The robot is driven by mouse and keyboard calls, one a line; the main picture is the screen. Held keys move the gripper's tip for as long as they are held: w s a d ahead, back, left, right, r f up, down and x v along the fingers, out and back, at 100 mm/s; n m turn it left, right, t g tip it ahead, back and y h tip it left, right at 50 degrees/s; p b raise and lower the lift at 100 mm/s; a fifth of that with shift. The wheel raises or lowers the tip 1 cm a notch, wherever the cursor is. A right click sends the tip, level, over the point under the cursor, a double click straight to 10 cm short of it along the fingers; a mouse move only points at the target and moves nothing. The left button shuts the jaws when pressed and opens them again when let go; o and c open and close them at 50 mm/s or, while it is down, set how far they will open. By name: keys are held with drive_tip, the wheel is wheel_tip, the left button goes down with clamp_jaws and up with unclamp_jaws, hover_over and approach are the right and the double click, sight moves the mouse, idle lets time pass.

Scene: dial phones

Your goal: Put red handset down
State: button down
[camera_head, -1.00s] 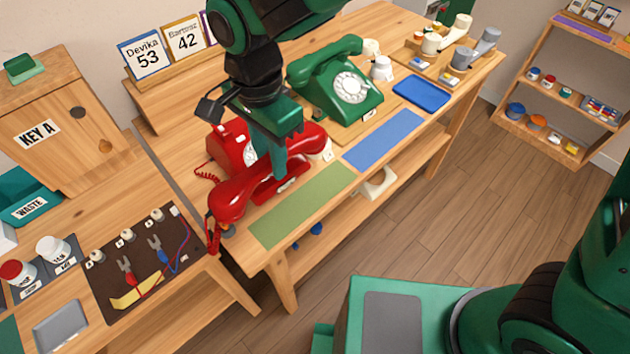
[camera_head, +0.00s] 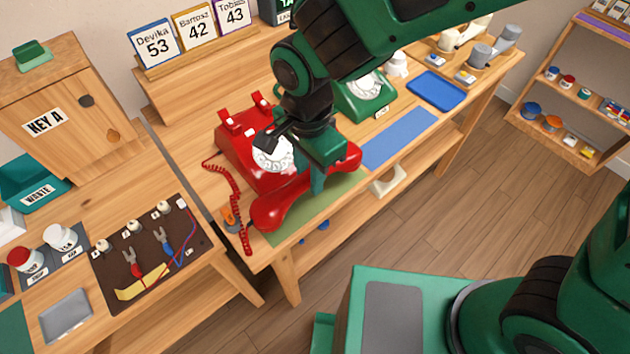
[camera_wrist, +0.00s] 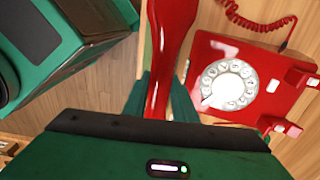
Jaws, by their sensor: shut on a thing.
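The red handset (camera_head: 280,207) is in my gripper (camera_head: 316,180), which is shut around its middle grip. In the head view it lies over the green mat (camera_head: 345,187), in front of the red phone; whether it touches the mat I cannot tell. The handset (camera_wrist: 170,40) also runs between the fingers in the wrist view, with my gripper (camera_wrist: 163,95) on both sides of it. The red phone body (camera_head: 240,155) has an empty cradle and a white dial; it also shows in the wrist view (camera_wrist: 215,50). A coiled red cord (camera_head: 236,190) hangs at its left.
A green phone (camera_head: 362,100) stands behind my arm. A blue mat (camera_head: 400,137) lies right of the green mat, with a blue tray (camera_head: 437,85) beyond. Name cards (camera_head: 197,30) stand at the back. A tool board (camera_head: 145,245) is on the left bench.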

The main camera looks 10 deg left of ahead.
drive_tip(key=shift+w+d+f, duration=0.35)
drive_tip(key=shift+f, duration=1.95)
drive_tip(key=c, duration=1.5)
unclamp_jaws()
drive_tip(key=shift+f, duration=0.15)
drive_tip(key=shift+o, duration=0.2)
wheel_tip(320, 180, up, 12)
drive_tip(key=shift+r, duration=0.15)
